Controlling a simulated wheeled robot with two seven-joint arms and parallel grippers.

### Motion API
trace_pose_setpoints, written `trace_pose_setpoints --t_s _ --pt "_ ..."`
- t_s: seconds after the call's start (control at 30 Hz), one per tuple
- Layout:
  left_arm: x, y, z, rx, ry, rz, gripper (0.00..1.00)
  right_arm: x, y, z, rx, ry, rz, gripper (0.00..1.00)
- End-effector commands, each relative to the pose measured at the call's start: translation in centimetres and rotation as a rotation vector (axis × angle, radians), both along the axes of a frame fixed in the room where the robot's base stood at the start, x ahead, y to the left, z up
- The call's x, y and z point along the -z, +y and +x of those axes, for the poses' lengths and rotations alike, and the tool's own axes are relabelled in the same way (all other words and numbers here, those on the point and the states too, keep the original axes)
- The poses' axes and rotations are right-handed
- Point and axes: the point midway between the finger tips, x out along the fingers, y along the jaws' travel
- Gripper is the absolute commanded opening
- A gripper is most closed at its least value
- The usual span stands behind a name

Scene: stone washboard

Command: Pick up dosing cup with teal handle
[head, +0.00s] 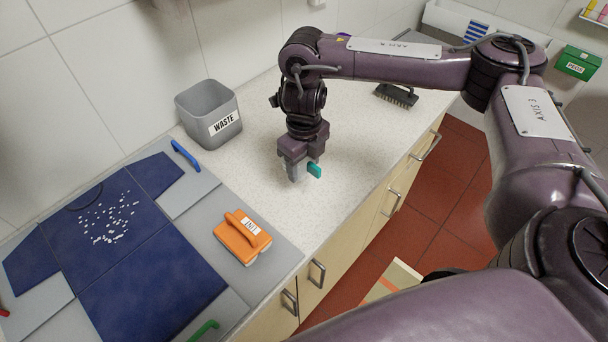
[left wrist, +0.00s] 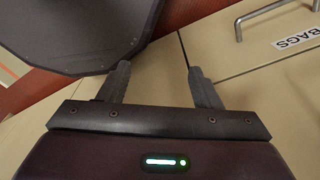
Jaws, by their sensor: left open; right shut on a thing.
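The dosing cup's teal handle (head: 314,170) sticks out to the right of my right gripper (head: 298,174) in the head view, over the speckled worktop. The gripper points down and is shut on the cup, whose body is mostly hidden by the fingers. I cannot tell whether the cup still touches the worktop. My left gripper (left wrist: 158,75) shows in the left wrist view, open and empty, in front of the cabinet fronts. It is not visible in the head view.
A grey waste bin (head: 209,112) stands left of the right gripper. An orange-handled block (head: 242,238) lies on a grey board (head: 277,249) with a blue shirt (head: 150,280). A dark brush (head: 396,95) lies at the back. Worktop (head: 258,185) around the cup is clear.

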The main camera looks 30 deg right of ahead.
Motion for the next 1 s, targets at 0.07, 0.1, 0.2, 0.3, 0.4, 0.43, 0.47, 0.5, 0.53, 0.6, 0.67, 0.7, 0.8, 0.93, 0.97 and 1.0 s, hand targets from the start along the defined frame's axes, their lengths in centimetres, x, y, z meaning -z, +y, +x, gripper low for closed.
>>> trace_pose_setpoints --t_s 0.07,0.1,0.2,0.3,0.4,0.43,0.47,0.5,0.53,0.6,0.67,0.7,0.8,0.93,0.97,1.0 --pt "-0.7 0.0 0.1 0.000 -0.001 0.000 0.58 -2.7 0.0 0.2 -0.001 -0.007 -0.002 0.35" --pt "-0.9 -0.1 0.1 0.000 -0.001 0.000 0.58 -3.6 -0.1 0.1 -0.001 -0.006 -0.002 0.35" --pt "-1.2 -0.1 0.1 0.000 -0.002 -0.001 0.58 -5.8 0.0 0.1 -0.001 -0.006 -0.002 0.35" --pt "-1.4 -0.1 0.1 0.000 -0.002 -0.001 0.58 -7.6 0.0 0.1 -0.001 -0.005 -0.002 0.35" --pt "-1.5 -0.1 0.1 0.000 -0.002 -0.001 0.58 -9.1 0.0 0.0 -0.001 -0.003 -0.002 0.35" --pt "-1.6 -0.1 0.1 0.000 -0.002 -0.001 0.58 -9.4 0.0 0.0 -0.001 -0.003 -0.001 0.35" --pt "-1.6 -0.1 0.1 0.000 -0.002 -0.001 0.58 -9.8 0.0 0.0 -0.001 -0.003 -0.001 0.35" --pt "-1.6 -0.1 0.1 0.000 -0.002 -0.001 0.58 -10.1 0.0 0.0 -0.001 -0.002 -0.002 0.35" --pt "-1.7 -0.1 0.1 0.000 -0.002 -0.001 0.58 -10.4 0.0 0.0 0.000 0.000 -0.001 0.35" --pt "-1.7 -0.2 0.1 0.000 -0.002 -0.002 0.58 -10.8 0.0 0.0 0.000 0.000 -0.001 0.35" --pt "-1.7 -0.2 0.1 0.000 -0.003 -0.002 0.58 -11.0 0.0 0.0 0.001 0.001 -0.001 0.35" --pt "-1.7 -0.2 0.1 0.000 -0.003 -0.003 0.58 -11.1 0.0 0.0 0.001 0.001 -0.001 0.35" --pt "-1.7 -0.2 0.1 0.000 -0.003 -0.002 0.58 -11.2 0.0 0.0 0.005 0.002 -0.001 0.35" --pt "-1.5 -0.2 0.1 0.000 -0.003 -0.002 0.58 -10.9 0.1 -0.2 0.065 0.002 -0.002 0.35" --pt "-1.5 -0.1 0.1 0.000 -0.003 -0.002 0.58 -10.8 0.1 -0.3 0.093 0.002 -0.001 0.35" --pt "-1.4 -0.1 0.1 0.000 -0.003 -0.002 0.58 -10.7 0.2 -0.4 0.139 0.001 -0.002 0.35"
